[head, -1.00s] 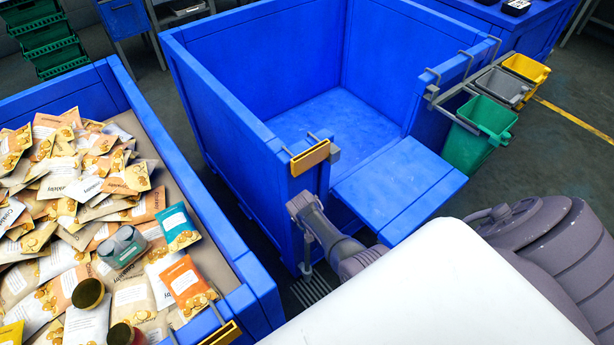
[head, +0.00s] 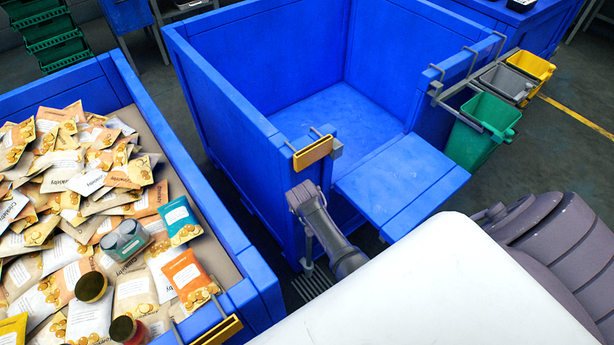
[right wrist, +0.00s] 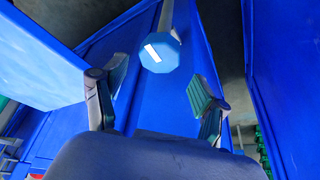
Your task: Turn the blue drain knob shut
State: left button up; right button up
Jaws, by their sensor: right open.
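The blue drain knob (right wrist: 160,52) shows in the right wrist view as a faceted blue cap with a white bar across its face, on a grey pipe. The bar is tilted slightly. My right gripper (right wrist: 158,80) is open, with one finger to the left of the knob and one to the right; the knob appears just beyond the fingertips. I cannot tell whether they touch it. In the head view my right arm reaches down beside the blue bin, and the knob and fingertips are not distinguishable there. My left gripper is not in view.
The large blue bin (head: 225,115) has a lowered front flap (head: 405,185). A floor grate (head: 313,285) lies below its corner. A blue-walled crate (head: 225,245) full of food packets stands at left. Green (head: 482,130), grey and yellow buckets hang at right.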

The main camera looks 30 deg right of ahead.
jog(key=v, duration=0.6)
jog(key=shift+s+r, duration=0.1)
dwell(0.3)
